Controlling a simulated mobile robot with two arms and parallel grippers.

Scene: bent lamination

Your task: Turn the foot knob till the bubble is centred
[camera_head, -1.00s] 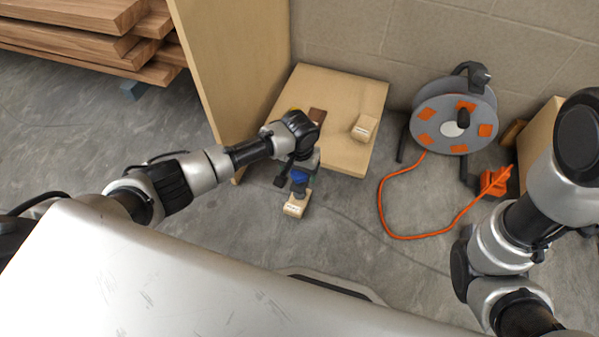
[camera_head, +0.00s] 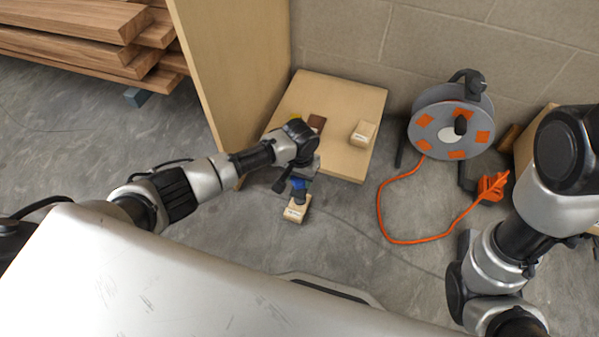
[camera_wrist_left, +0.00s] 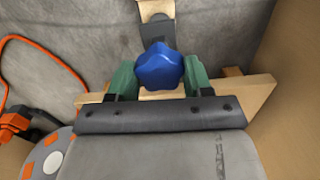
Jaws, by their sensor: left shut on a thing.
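The blue star-shaped foot knob (camera_wrist_left: 162,68) sits between the two green fingers of my left gripper (camera_wrist_left: 160,80) in the left wrist view. The gripper is shut on it. In the head view the knob (camera_head: 298,185) shows as a small blue patch under my left wrist, at the front edge of a pale wooden board (camera_head: 345,92). A small wooden block with a white label (camera_head: 297,209) is just in front of the knob. I cannot make out a bubble in either view. My right arm is at the right; its gripper is out of frame.
Another small wooden block (camera_head: 363,134) and a dark brown piece (camera_head: 316,123) lie on the board. A tall wooden panel (camera_head: 230,70) stands to its left. A cable reel (camera_head: 452,128) with an orange cord (camera_head: 383,220) is at the right. Bare floor lies in front.

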